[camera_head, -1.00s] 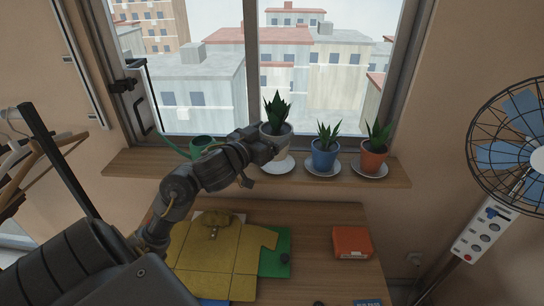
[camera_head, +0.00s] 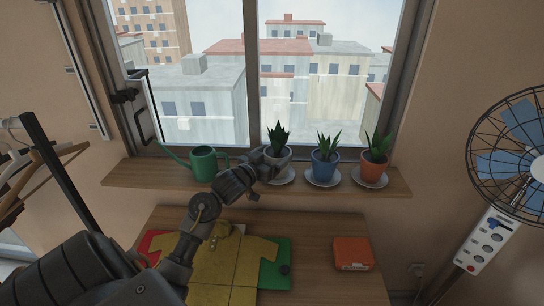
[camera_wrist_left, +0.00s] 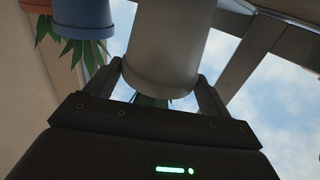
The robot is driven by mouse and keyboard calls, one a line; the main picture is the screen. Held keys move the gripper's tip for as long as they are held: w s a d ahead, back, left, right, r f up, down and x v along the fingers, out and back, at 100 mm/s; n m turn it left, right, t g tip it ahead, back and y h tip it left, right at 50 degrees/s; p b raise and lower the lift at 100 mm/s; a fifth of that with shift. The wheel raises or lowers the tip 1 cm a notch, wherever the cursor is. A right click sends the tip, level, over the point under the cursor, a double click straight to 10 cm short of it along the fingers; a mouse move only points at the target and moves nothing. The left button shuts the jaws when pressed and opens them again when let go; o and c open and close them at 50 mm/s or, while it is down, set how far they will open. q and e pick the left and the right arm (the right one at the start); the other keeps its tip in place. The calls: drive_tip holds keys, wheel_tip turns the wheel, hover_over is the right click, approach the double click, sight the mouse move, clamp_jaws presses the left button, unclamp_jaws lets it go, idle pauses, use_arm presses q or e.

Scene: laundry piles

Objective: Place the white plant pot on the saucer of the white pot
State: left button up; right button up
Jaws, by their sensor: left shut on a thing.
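The white plant pot (camera_head: 284,153) with a spiky green plant is upright at the window sill. My left gripper (camera_head: 267,161) is shut on it from the left side. In the left wrist view the pot (camera_wrist_left: 168,45) sits between the two fingers of my gripper (camera_wrist_left: 157,88). The white saucer (camera_head: 285,178) shows directly under the pot, partly hidden by the gripper. The pot is at or very close above the saucer; I cannot tell whether they touch. My right gripper is not in view.
A blue pot (camera_head: 325,164) and an orange pot (camera_head: 374,164) stand on saucers to the right on the wooden sill (camera_head: 135,175). A green watering can (camera_head: 203,162) stands left. Below is a table with a yellow shirt (camera_head: 235,262) and an orange box (camera_head: 352,253).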

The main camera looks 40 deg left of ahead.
use_arm(q)
drive_tip(key=shift+f, duration=0.3)
drive_tip(key=o, duration=1.2)
drive_tip(key=shift+c, duration=0.2)
drive_tip(key=shift+s, duration=0.15)
drive_tip(key=s+b, duration=0.2)
drive_tip(key=s, duration=0.9)
drive_tip(key=shift+s+d, duration=0.35)
drive_tip(key=shift+s, duration=0.05)
